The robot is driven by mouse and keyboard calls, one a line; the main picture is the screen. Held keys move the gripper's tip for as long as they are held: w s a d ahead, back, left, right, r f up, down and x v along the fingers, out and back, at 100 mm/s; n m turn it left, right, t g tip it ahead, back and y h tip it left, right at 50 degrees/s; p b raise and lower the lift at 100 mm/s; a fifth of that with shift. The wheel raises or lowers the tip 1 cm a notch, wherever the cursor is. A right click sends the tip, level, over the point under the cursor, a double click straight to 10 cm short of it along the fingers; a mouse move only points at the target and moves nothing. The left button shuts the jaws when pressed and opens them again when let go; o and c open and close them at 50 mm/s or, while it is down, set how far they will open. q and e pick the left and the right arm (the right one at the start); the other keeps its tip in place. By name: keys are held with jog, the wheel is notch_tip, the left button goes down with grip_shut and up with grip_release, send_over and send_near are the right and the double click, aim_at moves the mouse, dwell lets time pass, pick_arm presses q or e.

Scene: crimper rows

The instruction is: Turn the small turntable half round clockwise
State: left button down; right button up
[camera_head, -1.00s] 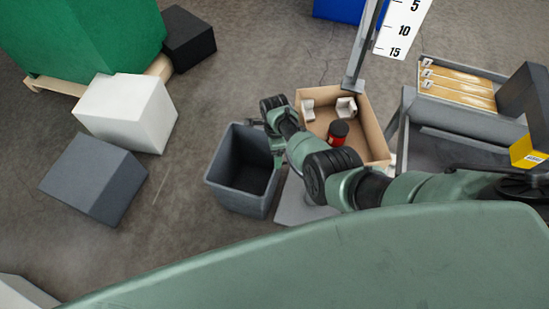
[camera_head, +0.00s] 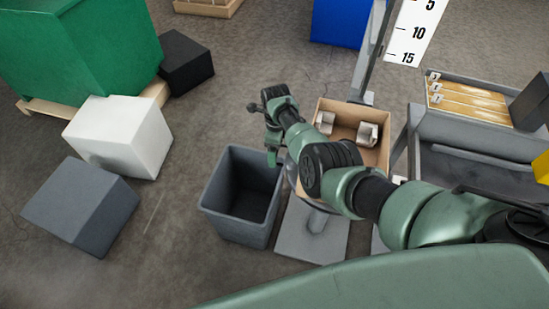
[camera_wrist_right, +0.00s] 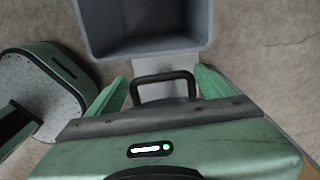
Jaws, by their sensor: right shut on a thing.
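The small turntable shows as a round grey rim (camera_head: 291,172), mostly hidden behind my right arm, above a grey floor plate (camera_head: 310,238). An open cardboard box (camera_head: 351,106) stands over it, with white blocks (camera_head: 368,133) inside; my arm covers its near part. My right gripper (camera_head: 273,156) is at the left side of the turntable, beside the grey bin. How the handle joins the turntable is hidden. My left gripper is not in view.
An open grey bin (camera_head: 238,222) stands close left of my right gripper. A post with a number scale (camera_head: 417,32) rises behind the box, and a grey rack (camera_head: 463,121) stands right. White (camera_head: 122,139) and grey (camera_head: 80,205) blocks lie left, with clear floor before the bin.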

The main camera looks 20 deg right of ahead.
jog(key=shift+w+d+m+b, duration=0.3)
jog(key=shift+w+d+b, duration=0.15)
dwell(0.3)
jog(key=o, duration=1.8)
jog(key=shift+s, duration=0.1)
